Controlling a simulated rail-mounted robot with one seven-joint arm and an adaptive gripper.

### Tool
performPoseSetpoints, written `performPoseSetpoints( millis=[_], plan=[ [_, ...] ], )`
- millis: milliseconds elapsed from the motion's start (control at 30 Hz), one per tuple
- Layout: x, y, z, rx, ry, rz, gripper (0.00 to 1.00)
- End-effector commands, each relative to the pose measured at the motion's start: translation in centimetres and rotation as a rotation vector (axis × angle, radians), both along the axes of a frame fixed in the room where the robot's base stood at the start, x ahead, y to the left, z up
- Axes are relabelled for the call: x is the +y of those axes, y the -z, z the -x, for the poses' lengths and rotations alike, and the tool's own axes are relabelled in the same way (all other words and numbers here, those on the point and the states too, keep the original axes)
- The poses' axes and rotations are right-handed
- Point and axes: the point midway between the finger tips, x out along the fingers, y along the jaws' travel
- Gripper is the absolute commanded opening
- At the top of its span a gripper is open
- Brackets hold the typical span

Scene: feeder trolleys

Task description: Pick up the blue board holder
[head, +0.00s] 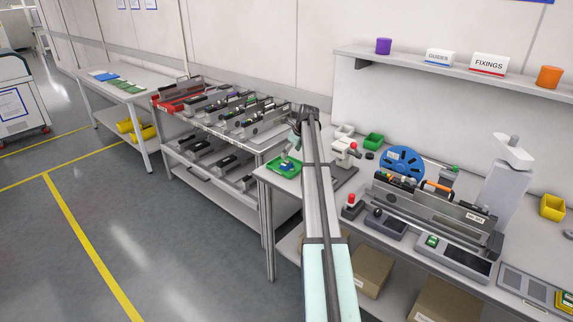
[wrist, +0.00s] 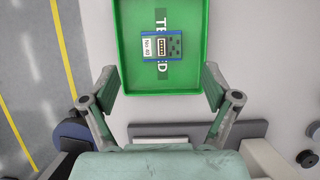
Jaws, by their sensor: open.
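The blue board holder (wrist: 176,47) lies flat in a green tray (wrist: 125,80) in the wrist view. It carries a small board with dark parts and a white label at its left end.
A white microscope-like device (head: 347,152) stands right of the tray. A green bin (head: 373,140), a blue reel (head: 402,162) and a feeder in a fixture (head: 430,210) are farther right. A trolley of feeders (head: 263,147) stands left of the bench.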

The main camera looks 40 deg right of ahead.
Motion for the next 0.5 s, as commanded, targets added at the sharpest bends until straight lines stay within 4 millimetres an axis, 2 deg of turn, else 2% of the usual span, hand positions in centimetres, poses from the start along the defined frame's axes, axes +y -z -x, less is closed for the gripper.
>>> performPoseSetpoints(
  millis=[100,367,500],
  plan=[
    [0.1,1.1,-0.5,0.000,-0.001,0.000,0.88],
    [0.2,2.0,-1.0,0.000,-0.001,0.000,0.88],
    [0.2,3.4,-1.8,0.001,-0.002,-0.001,0.88]
  ],
)
